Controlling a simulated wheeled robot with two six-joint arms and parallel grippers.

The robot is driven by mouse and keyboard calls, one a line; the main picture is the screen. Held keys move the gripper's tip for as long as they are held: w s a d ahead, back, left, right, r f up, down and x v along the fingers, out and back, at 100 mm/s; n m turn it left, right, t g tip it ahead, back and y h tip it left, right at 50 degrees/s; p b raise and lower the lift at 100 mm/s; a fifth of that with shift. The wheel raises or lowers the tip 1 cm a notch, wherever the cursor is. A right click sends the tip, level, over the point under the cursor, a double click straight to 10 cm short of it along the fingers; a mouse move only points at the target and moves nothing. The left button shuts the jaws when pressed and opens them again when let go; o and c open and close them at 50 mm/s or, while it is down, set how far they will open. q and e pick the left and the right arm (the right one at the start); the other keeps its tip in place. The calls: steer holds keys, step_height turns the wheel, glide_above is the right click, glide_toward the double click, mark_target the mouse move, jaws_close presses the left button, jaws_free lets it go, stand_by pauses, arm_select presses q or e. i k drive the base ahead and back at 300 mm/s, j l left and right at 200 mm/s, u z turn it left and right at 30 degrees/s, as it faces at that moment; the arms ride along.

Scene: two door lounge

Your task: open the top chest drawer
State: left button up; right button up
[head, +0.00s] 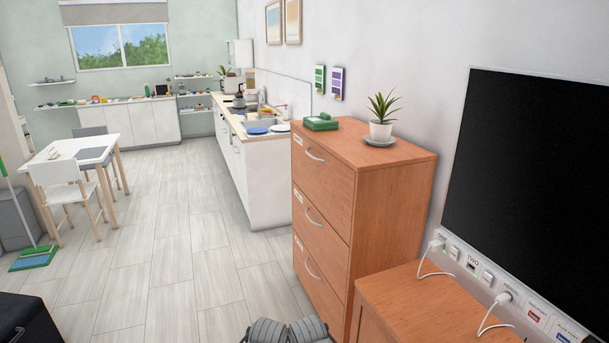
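The wooden chest (395,205) stands against the right wall, with three drawers facing left. Its top drawer (335,185) appears shut, flush with the drawers below. A curved silver handle (314,156) is on the top drawer's front, and a small white label sits near the drawer's upper left corner. The middle drawer (325,240) and bottom drawer (322,291) also look shut. Neither of my grippers is in view.
A potted plant (381,118) and a green box (320,122) stand on the chest. A wooden cabinet (425,300) is nearer on the right, below a dark screen (540,190). Two grey ribbed shapes (288,331) show at the bottom edge. The floor (195,260) left of the chest is clear.

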mark_target(327, 181)
steer(key=i+j+z, duration=0.4)
steer(key=i+j, duration=0.15)
steer(key=j, duration=0.2)
steer(key=i+j+z, duration=0.1)
steer(key=i+j, duration=0.2)
steer(key=i, duration=0.2)
steer(key=i+j+z, duration=0.15)
steer(key=i+j, duration=0.15)
steer(key=i, duration=0.2)
